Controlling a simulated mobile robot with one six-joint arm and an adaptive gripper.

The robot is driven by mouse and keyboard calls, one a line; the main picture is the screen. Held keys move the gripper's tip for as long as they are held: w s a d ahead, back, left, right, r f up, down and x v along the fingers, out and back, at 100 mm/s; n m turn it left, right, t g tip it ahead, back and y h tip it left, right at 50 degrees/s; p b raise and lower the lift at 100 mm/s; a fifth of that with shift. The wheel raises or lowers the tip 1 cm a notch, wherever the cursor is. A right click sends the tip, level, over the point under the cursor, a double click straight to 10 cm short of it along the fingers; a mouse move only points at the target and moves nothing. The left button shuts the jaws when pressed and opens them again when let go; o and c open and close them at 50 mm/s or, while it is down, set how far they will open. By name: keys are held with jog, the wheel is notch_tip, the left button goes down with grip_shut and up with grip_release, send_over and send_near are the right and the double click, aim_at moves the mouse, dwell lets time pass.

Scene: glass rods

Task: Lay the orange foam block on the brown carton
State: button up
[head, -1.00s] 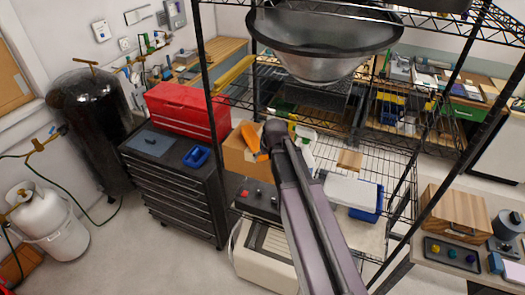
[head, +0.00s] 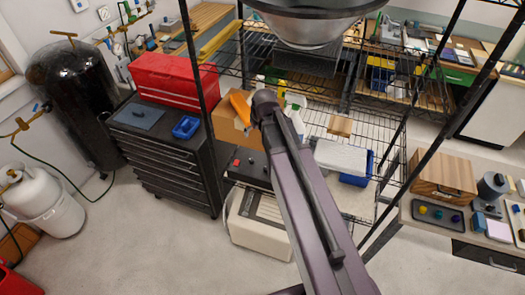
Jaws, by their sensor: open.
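The orange foam block (head: 239,106) shows as a tilted orange piece at the top of the brown carton (head: 226,130), on the wire shelf right of the tool chest. Its lower right end is close against the dark end of my arm. I cannot tell whether it lies flat on the carton or leans. My gripper (head: 264,101) is at the arm's far end, just right of the block, and is open. Its fingertips are mostly hidden behind my wrist. The carton's right side is partly hidden by my arm.
Rack posts and a big metal bowl (head: 303,30) above hem in the shelf. Bottles (head: 296,101), a small wooden block (head: 340,125) and a white-lidded blue bin (head: 356,177) stand to the right. A red toolbox (head: 176,80) is at left.

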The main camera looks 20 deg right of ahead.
jog(key=s+a+m+g, duration=0.1)
jog(key=s+g, duration=0.2)
jog(key=s, duration=1)
jog(key=shift+s+f+g+h, duration=0.3)
jog(key=shift+s+f, duration=0.1)
jog(key=shift+f, duration=0.05)
